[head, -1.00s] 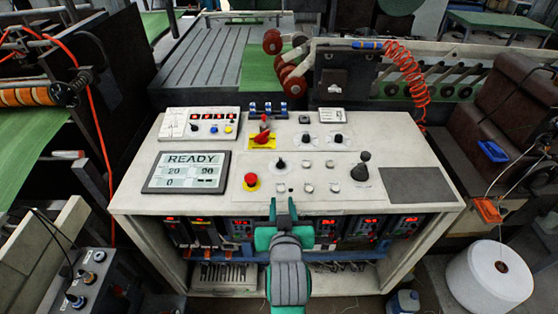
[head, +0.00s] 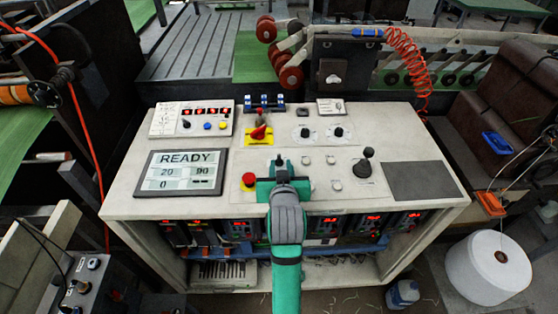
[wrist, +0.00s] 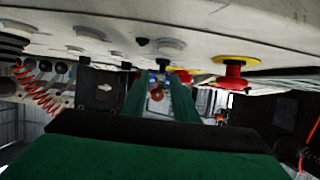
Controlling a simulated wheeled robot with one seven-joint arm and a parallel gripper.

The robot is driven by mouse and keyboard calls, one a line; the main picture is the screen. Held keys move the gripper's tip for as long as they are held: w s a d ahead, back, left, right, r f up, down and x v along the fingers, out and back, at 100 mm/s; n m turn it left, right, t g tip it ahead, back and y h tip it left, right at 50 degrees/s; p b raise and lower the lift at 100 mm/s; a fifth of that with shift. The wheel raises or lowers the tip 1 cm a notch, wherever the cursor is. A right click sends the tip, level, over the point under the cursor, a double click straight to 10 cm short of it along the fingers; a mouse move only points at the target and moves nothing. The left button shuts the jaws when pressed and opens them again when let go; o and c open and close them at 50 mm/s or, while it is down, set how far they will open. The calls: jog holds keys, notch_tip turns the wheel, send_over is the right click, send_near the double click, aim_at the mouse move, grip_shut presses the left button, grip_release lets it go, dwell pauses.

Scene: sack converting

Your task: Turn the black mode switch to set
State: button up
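The control panel (head: 330,185) is a pale sloped desk top. My gripper (head: 281,166) is over its front middle, right of the red button (head: 249,180). Its two green fingers (wrist: 160,85) are apart in the wrist view, with no object visibly held between them. A small black knob that stood in the panel's middle is now hidden behind my gripper in the head view. Two other black knobs on round pale plates, left (head: 305,132) and right (head: 338,132), are farther back. No switch label is readable, so I cannot tell which knob is the mode switch.
A black lever (head: 366,163) stands to the right of my gripper. A red switch on a yellow plate (head: 259,134) is behind it. A screen (head: 181,172) at left reads READY, 20, 90 and 0. A dark flat pad (head: 420,181) lies at right.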

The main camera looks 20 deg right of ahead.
aim_at(280, 159)
jog(key=shift+x, duration=2.1)
jog(key=shift+w+a+r, duration=0.1)
grip_shut()
jog(key=shift+n+y, duration=0.3)
jog(key=n+y, duration=0.2)
jog(key=d+n+y, duration=0.1)
jog(key=n+y, duration=0.1)
jog(key=shift+y, duration=0.4)
jog(key=shift+d+n+g+y, duration=0.1)
jog(key=shift+n+g+y, duration=0.15)
jog(key=shift+n+y, duration=0.9)
jog(key=shift+d+n+g+y, duration=0.15)
jog(key=shift+n+g+y, duration=0.1)
jog(key=shift+n+y, duration=0.85)
grip_release()
